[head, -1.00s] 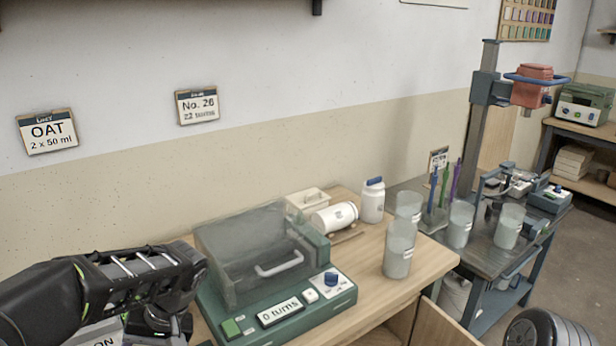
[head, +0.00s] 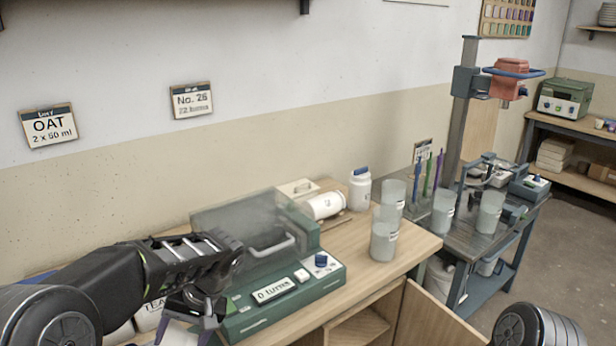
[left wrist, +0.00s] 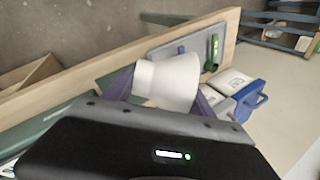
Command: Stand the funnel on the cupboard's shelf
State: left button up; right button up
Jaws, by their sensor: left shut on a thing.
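My left gripper (left wrist: 165,90) is shut on a white funnel (left wrist: 168,78), held between its purple fingers in the left wrist view. In the head view, my left gripper (head: 190,318) is at the bottom left, in front of the green machine, with a pale part of the funnel (head: 178,336) at the picture's lower edge. The cupboard under the wooden bench stands open, its door (head: 432,318) swung out to the right. A wooden shelf (head: 358,328) shows inside; its depth is partly cut off by the picture edge. My right gripper is out of view.
The green machine (head: 285,292) with a clear cover stands on the bench (head: 400,258). Translucent cups (head: 384,236), a white jar (head: 360,190) and a lying bottle (head: 323,206) stand to its right. A dark metal cart (head: 470,238) adjoins the bench.

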pick_arm(q)
jog(key=w+d+f+m, duration=0.1)
jog(key=w+d+f, duration=0.1)
jog(key=d, duration=0.5)
jog(key=shift+w+f+m+t, duration=0.2)
jog(key=shift+f+m+t, duration=0.2)
jog(key=shift+f, duration=0.4)
